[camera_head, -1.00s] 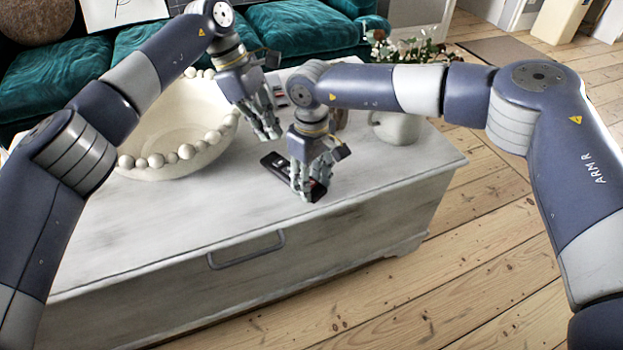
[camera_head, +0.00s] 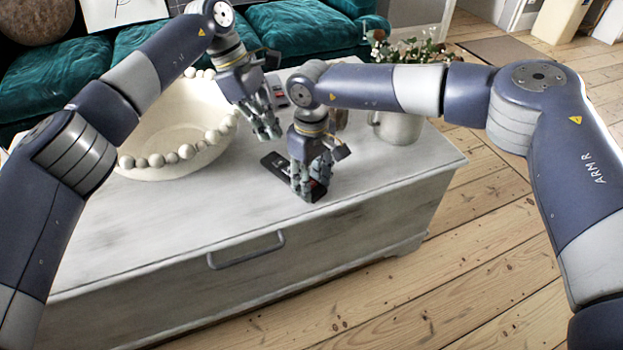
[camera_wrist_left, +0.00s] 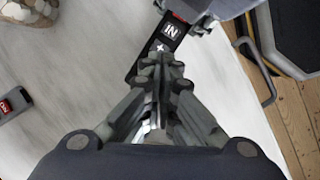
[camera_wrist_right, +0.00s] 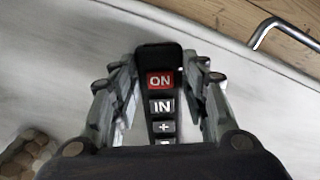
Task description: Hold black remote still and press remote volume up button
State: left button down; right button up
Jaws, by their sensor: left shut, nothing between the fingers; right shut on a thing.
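The black remote (camera_head: 273,163) lies on the white chest near its front edge. In the right wrist view the remote (camera_wrist_right: 160,62) shows a red ON button, an IN button and a plus button (camera_wrist_right: 163,127). My right gripper (camera_head: 308,197) is shut on the remote, with a finger on each side of it. My left gripper (camera_head: 272,136) is shut and empty, above the chest just behind the remote's far end. In the left wrist view my left fingertips (camera_wrist_left: 160,62) overlap the remote (camera_wrist_left: 172,32) near its plus button; whether they touch it is unclear.
A large cream bowl (camera_head: 150,135) with a beaded rim stands left of my left gripper. A pale mug (camera_head: 397,127) stands right of my right gripper. Another device with a red button (camera_wrist_left: 8,106) lies on the chest. The chest's front left top is clear.

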aim_at(286, 167)
pick_arm(q)
jog(key=n, duration=0.1)
jog(key=d+f+n, duration=0.1)
jog(key=n+t, duration=0.1)
jog(key=n, duration=0.1)
jog(key=shift+d+f+h, duration=0.2)
jog(key=shift+d+h, duration=0.1)
jog(key=shift+h, duration=0.1)
jog(key=r+n+t+h, duration=0.1)
jog(key=n, duration=0.4)
jog(key=d+r+n+t+h, duration=0.1)
jog(key=n+t, duration=0.1)
jog(key=n, duration=0.3)
jog(key=r+n+t+h, duration=0.1)
jog(key=n+t, duration=0.1)
jog(key=n, duration=0.2)
jog(key=shift+s+d+r+n, duration=0.3)
jog(key=shift+d+r+n, duration=0.05)
jog(key=shift+n, duration=0.05)
jog(key=shift+f, duration=4.45)
jog(key=shift+f, duration=0.4)
